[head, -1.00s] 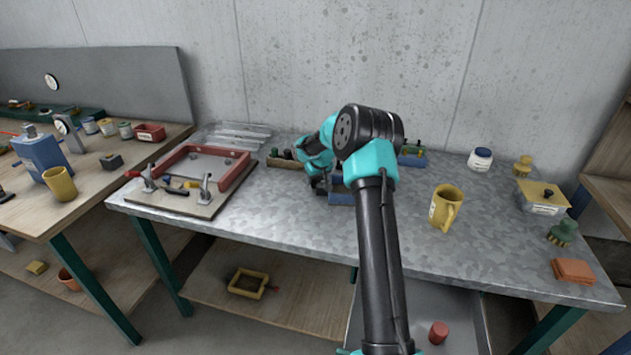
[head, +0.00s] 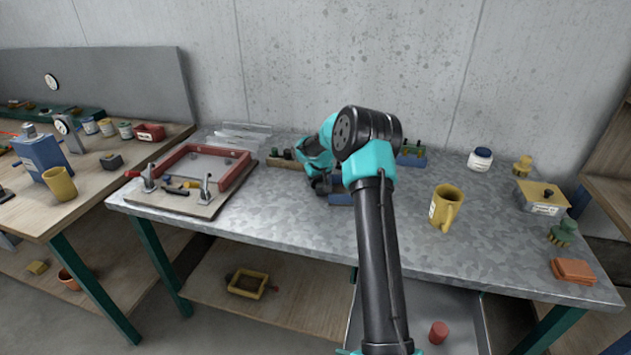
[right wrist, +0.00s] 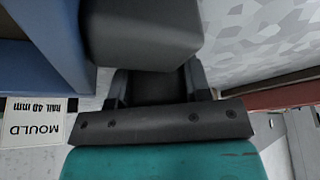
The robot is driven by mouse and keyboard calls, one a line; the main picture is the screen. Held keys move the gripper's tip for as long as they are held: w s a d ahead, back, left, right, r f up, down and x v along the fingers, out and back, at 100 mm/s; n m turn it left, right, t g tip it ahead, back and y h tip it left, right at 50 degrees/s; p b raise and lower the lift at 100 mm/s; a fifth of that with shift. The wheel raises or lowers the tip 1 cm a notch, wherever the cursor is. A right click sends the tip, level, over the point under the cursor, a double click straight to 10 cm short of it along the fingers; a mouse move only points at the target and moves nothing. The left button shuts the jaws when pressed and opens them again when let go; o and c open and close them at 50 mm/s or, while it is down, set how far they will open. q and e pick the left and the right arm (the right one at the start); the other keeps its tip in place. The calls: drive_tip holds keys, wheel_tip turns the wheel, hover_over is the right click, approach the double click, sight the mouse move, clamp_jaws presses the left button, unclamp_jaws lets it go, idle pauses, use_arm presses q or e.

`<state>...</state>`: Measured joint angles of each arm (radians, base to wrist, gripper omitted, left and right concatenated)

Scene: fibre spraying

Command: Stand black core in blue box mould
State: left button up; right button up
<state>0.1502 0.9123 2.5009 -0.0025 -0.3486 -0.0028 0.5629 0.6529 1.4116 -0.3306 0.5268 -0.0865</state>
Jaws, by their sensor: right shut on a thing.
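The black core (right wrist: 145,30) is a dark grey block in the right wrist view. My right gripper (right wrist: 155,85) is shut on it. The blue box mould (right wrist: 45,40) stands at the left of that view, close beside the core; whether they touch I cannot tell. My left gripper is not in view.
A red frame on a board (head: 205,165) lies left of the gripper. A yellow mug (head: 445,207) stands further right.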

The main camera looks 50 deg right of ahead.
drive_tip(key=shift+r, duration=0.1)
wheel_tip(320, 180, up, 6)
drive_tip(key=shift+r, duration=0.2)
drive_tip(key=shift+s+r, duration=0.15)
drive_tip(key=shift+r, duration=0.15)
drive_tip(key=s+a, duration=0.2)
drive_tip(key=s, duration=0.6)
drive_tip(key=s+a, duration=0.3)
drive_tip(key=s, duration=0.6)
drive_tip(key=shift+a, duration=0.2)
drive_tip(key=shift+w+d+f+m, duration=0.1)
drive_tip(key=shift+w+d+m, duration=0.05)
drive_tip(key=shift+m, duration=0.15)
